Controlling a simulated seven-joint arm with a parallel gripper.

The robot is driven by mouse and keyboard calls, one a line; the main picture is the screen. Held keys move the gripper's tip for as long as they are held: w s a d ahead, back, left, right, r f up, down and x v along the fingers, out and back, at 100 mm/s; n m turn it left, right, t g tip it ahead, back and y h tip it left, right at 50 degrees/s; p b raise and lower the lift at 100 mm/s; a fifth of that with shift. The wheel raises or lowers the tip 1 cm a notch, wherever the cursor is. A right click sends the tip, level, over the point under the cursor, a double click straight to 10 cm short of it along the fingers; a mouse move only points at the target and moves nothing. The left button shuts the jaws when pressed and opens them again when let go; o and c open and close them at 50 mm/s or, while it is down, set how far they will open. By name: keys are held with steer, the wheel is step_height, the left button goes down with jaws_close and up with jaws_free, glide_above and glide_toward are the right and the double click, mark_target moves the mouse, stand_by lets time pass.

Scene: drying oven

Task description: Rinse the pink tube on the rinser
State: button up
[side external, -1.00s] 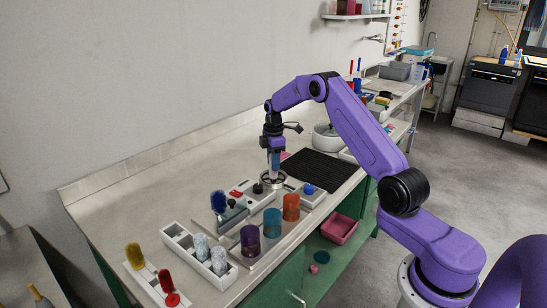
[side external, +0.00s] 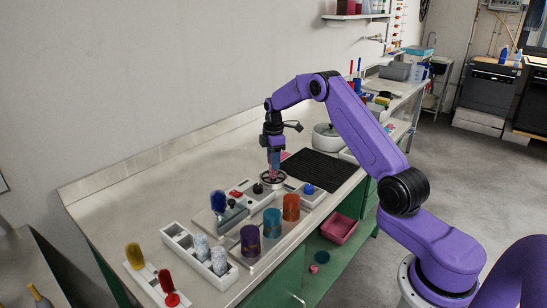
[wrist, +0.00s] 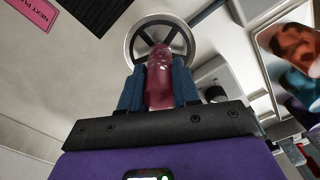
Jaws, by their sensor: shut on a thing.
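My gripper (wrist: 158,88) is shut on the pink tube (wrist: 160,72), with a blue finger on either side of it. The tube's rounded end points toward the rinser (wrist: 133,40), a pale round ring with dark spokes. In the side view my gripper (side external: 274,157) is above the rinser (side external: 265,184) on the counter, and a bit of pink shows at the fingers. The tube's end overlaps the rinser's middle in the wrist view. I cannot tell whether the tube touches it.
A white rack (side external: 178,236) with speckled tubes, a tray with yellow and red brushes (side external: 167,280), and purple, teal and orange cups (side external: 291,206) stand toward the front. Small units with knobs flank the rinser. A black mat (side external: 318,166) lies behind.

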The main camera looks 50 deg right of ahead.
steer(key=shift+r, duration=1.7)
steer(key=shift+r, duration=0.1)
steer(key=shift+r, duration=1.3)
steer(key=shift+r, duration=0.1)
